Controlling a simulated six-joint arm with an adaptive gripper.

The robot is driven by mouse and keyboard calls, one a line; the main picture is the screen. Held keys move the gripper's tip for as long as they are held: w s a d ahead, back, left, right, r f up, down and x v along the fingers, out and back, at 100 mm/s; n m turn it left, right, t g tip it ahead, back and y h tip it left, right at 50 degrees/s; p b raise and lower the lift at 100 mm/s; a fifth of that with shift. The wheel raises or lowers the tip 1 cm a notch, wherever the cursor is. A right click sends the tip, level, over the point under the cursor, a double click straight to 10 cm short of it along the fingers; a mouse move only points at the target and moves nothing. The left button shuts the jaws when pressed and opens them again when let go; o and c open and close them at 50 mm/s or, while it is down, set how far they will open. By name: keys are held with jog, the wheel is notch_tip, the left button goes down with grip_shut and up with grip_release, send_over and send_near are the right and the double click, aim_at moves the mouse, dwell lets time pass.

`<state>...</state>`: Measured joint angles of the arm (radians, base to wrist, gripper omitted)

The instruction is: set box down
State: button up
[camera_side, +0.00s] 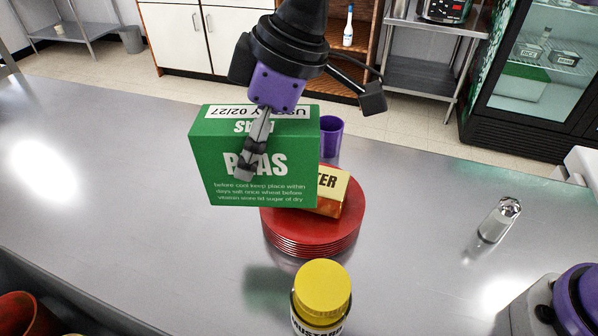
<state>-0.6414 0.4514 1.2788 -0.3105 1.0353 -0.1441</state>
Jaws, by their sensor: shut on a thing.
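A green box labelled PEAS (217,172) is upright in my gripper (246,172). One finger lies across its front face; the other finger is hidden behind the box. The box covers part of a stack of red plates (345,232) and seems to be above the counter (110,215), though the gap under it is hard to judge. A yellow and orange box, its label ending in TER (332,190), sits on the red plates, partly hidden by the green box.
A mustard jar with a yellow lid (322,290) stands in front of the plates. A purple cup (331,137) stands behind them. A metal-topped shaker (500,219) is at the right. A red bowl (25,315) is at the lower left corner. The counter's left side is clear.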

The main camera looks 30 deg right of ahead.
jog(key=s+a+f+n, duration=0.1)
jog(key=s+a+f, duration=0.15)
jog(key=a, duration=0.75)
jog(key=f, duration=1)
jog(key=shift+w+a, duration=0.1)
jog(key=shift+a, duration=0.1)
jog(key=shift+f, duration=0.15)
jog(key=o, duration=1.4)
jog(key=shift+f, duration=0.1)
